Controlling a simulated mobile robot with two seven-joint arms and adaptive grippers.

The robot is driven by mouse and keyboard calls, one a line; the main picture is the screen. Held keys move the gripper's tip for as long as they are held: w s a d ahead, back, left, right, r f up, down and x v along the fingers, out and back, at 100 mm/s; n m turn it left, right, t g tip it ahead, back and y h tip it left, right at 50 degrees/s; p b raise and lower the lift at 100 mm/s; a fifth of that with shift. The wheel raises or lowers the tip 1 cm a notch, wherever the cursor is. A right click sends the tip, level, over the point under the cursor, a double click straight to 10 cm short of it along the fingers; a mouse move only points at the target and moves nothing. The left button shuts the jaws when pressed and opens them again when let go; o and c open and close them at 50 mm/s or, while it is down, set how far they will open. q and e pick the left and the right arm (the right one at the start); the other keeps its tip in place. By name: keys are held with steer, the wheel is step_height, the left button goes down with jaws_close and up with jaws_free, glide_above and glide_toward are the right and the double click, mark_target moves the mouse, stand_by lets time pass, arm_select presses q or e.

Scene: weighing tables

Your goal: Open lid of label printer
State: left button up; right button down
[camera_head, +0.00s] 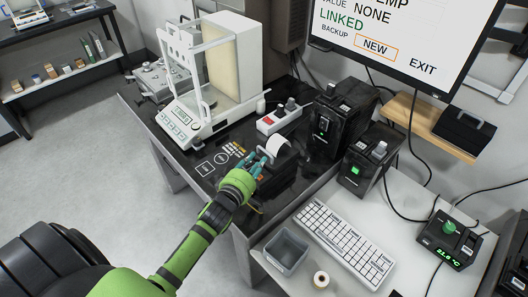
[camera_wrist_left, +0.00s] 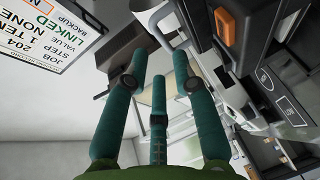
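Two black box-shaped devices stand at the right of the dark weighing table in the head view; the rear one (camera_head: 338,116) has a light panel on its front. The front one (camera_head: 366,160) has a green light and a grey piece on top; I cannot tell for sure which is the label printer. My left gripper (camera_head: 259,163) reaches over the dark table, left of both boxes and close to a white rounded piece (camera_head: 279,147). In the left wrist view its teal fingers (camera_wrist_left: 161,70) are spread with nothing seen between them. My right gripper is out of view.
A white balance (camera_head: 193,122) with a draft shield stands left of my gripper. A red-and-white device (camera_head: 279,118) sits behind it. A keyboard (camera_head: 342,230), a grey bin (camera_head: 286,250) and a small roll (camera_head: 321,280) are on the lighter table. A monitor (camera_head: 400,40) hangs above.

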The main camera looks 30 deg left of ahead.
mark_target(265, 151)
arm_select(q)
steer(key=w, duration=0.3)
steer(key=w+f, duration=0.1)
steer(key=w, duration=0.1)
steer(key=shift+w+a+p, duration=0.2)
steer(key=shift+w+p, duration=0.1)
jaws_close()
